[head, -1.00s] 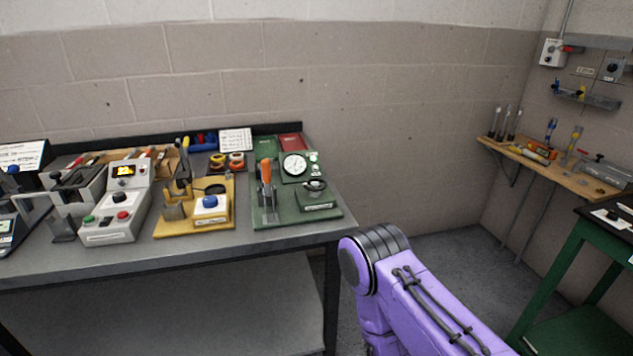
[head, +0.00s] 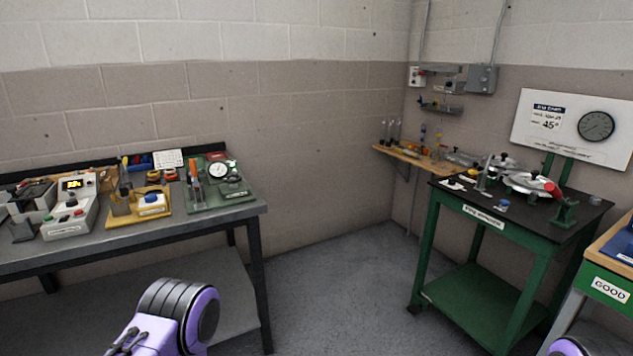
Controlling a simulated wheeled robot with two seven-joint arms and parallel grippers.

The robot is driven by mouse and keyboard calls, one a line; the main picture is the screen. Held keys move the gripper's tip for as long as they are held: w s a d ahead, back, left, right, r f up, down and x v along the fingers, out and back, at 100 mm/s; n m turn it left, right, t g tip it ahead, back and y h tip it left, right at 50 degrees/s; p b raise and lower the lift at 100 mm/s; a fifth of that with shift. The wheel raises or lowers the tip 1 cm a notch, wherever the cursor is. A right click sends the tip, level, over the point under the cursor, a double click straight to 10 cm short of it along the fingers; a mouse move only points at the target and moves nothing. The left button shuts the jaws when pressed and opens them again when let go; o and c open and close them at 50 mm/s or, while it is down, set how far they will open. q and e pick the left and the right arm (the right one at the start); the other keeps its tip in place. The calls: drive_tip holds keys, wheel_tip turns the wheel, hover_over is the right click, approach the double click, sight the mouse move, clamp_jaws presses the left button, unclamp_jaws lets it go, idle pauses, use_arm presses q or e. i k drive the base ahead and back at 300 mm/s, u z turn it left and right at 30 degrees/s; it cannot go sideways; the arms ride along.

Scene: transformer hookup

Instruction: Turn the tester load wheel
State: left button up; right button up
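A green tester base (head: 207,203) stands at the right end of the grey bench. It carries a round white gauge (head: 218,172) and an upright orange-handled lever (head: 195,174). A small dark round part (head: 236,190) sits below the gauge, at the right of the base. It looks like a wheel, but it is too small to be sure. Neither gripper is in view. Only purple and black links of my arms show at the bottom left and the bottom right corner, apart from the tester.
The grey bench (head: 150,242) also holds a yellow fixture (head: 120,220) and a grey box with a lit display (head: 72,207). A green-framed table (head: 432,245) with a red-handled device stands at right. Open floor (head: 320,285) lies between bench and table.

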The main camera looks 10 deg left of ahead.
sight(232, 179)
drive_tip(key=z, duration=0.6)
drive_tip(key=i, duration=1.35)
drive_tip(key=u, duration=0.5)
